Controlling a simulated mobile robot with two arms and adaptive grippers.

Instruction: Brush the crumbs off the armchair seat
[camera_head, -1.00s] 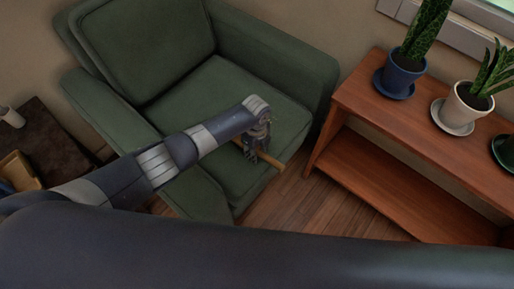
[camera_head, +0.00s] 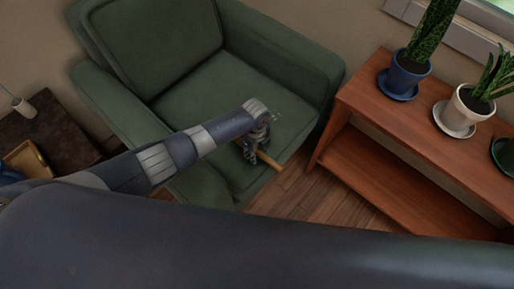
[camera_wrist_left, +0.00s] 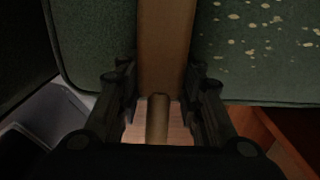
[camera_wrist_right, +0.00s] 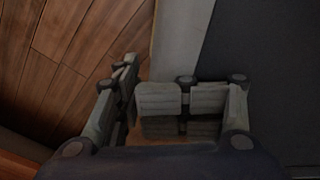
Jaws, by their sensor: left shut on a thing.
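The green armchair (camera_head: 190,95) stands at the upper left, its seat cushion (camera_head: 215,88) facing up. Pale crumbs (camera_head: 277,117) lie on the seat; the left wrist view shows several crumbs (camera_wrist_left: 262,22) right of the brush. My left gripper (camera_head: 251,157) is over the front of the seat, shut on a wooden brush (camera_wrist_left: 165,45). Its round handle end (camera_wrist_left: 157,120) shows between the fingers; any bristles are hidden. My right gripper (camera_wrist_right: 145,90) appears only in its wrist view, with no held thing visible; its opening is unclear.
A wooden shelf (camera_head: 385,130) with potted plants (camera_head: 408,65) stands right of the armchair. A dark side table (camera_head: 50,130) with a tan tray (camera_head: 27,160) is at the left. Wooden floor (camera_head: 300,195) shows between chair and shelf.

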